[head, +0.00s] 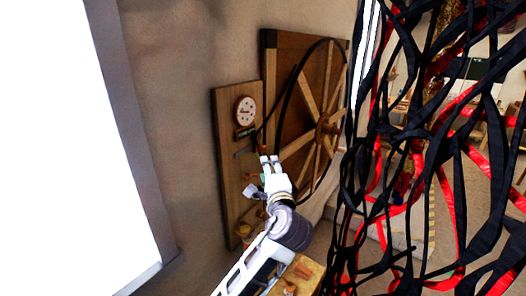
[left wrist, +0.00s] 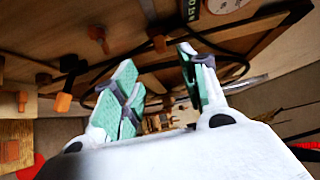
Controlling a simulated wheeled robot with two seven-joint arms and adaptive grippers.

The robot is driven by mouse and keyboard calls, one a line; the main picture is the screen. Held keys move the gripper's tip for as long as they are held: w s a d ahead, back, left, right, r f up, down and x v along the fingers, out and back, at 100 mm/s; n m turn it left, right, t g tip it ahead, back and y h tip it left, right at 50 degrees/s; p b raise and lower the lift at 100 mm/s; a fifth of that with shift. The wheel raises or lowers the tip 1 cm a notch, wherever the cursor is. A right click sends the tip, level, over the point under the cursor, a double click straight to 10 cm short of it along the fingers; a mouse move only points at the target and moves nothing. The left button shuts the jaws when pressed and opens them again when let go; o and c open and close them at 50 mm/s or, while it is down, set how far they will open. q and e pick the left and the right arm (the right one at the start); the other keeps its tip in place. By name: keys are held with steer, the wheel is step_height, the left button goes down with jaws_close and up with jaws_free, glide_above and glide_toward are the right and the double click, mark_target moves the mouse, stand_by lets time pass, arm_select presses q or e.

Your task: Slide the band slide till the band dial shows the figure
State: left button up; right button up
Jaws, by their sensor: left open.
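The band dial (head: 245,110) is a round white face with red marks, high on a wooden board; its reading is too small to tell. Its lower edge shows in the left wrist view (left wrist: 225,4). A dark plate (head: 245,132) sits just below it, with green figures I cannot read in the wrist view (left wrist: 194,10). An orange-brown knob (head: 262,149) is below and right of the plate; I cannot tell if it is the band slide. My left gripper (head: 269,160) is just below this knob. Its green-padded fingers (left wrist: 163,86) are apart, with nothing seen between them.
A large spoked wheel (head: 325,125) with a dark belt stands right of the board (head: 229,180). Black and red rag strips (head: 420,150) hang across the right. Other orange knobs (left wrist: 62,102) show in the wrist view. A wooden block (head: 303,272) is below.

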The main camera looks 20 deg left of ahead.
mark_target(263, 151)
arm_select(q)
steer(key=p+x, duration=0.2)
steer(key=x, duration=0.9)
steer(key=shift+w+a, duration=0.15)
steer(key=shift+w, duration=0.1)
steer(key=shift+p+x, duration=0.3)
steer(key=shift+x, duration=0.65)
steer(key=shift+c, duration=0.3)
steer(key=shift+f, duration=0.1)
steer(key=c, duration=0.7)
jaws_close()
